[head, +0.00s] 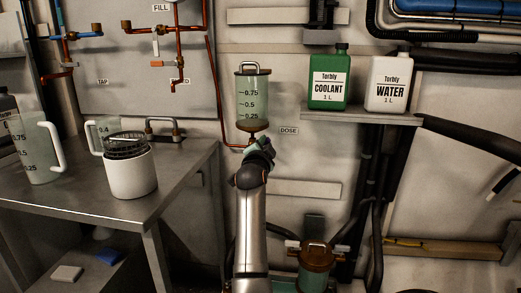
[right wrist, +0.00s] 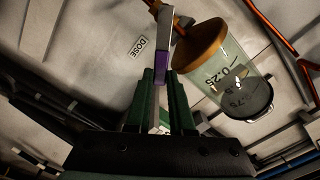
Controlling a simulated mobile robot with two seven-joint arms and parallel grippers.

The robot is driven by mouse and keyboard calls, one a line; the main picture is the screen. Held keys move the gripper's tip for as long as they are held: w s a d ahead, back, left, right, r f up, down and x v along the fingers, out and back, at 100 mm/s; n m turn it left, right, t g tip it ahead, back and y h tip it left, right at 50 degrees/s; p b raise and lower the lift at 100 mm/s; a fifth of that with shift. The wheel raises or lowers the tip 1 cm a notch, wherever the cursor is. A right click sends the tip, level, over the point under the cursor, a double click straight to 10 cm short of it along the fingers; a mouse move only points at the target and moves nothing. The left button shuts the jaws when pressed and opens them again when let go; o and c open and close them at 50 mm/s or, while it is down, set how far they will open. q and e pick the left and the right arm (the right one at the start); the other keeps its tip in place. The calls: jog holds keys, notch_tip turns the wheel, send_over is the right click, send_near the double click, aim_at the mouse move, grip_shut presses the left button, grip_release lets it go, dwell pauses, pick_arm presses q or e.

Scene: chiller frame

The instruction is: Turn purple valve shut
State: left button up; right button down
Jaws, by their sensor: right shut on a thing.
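In the head view my right gripper (head: 262,148) is just under the cylinder, by the DOSE label (head: 288,131), and hides the valve. The cylinder also shows in the right wrist view (right wrist: 228,70). My left gripper is not in view.
A shelf (head: 350,117) at right holds a green coolant bottle (head: 329,78) and a white water bottle (head: 388,84). A metal table (head: 95,210) at left carries jugs and a white container (head: 130,175). A brown-lidded vessel (head: 317,257) stands low, right of my arm.

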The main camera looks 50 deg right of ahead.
pick_arm(q)
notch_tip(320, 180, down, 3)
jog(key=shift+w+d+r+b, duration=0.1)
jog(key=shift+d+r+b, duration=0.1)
jog(key=shift+b, duration=0.65)
pick_arm(e)
jog(key=f+m, duration=0.1)
jog(key=m, duration=0.1)
jog(key=s+f+m, duration=0.1)
jog(key=f+m, duration=0.1)
jog(key=m, duration=0.1)
jog(key=f+m, duration=0.1)
jog(key=m, duration=0.2)
jog(key=shift+s+d+f, duration=0.15)
jog(key=shift+d, duration=0.15)
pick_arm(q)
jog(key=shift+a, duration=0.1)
pick_arm(e)
jog(key=shift+f, duration=0.25)
jog(key=c, duration=0.8)
grip_release()
jog(key=shift+r, duration=0.15)
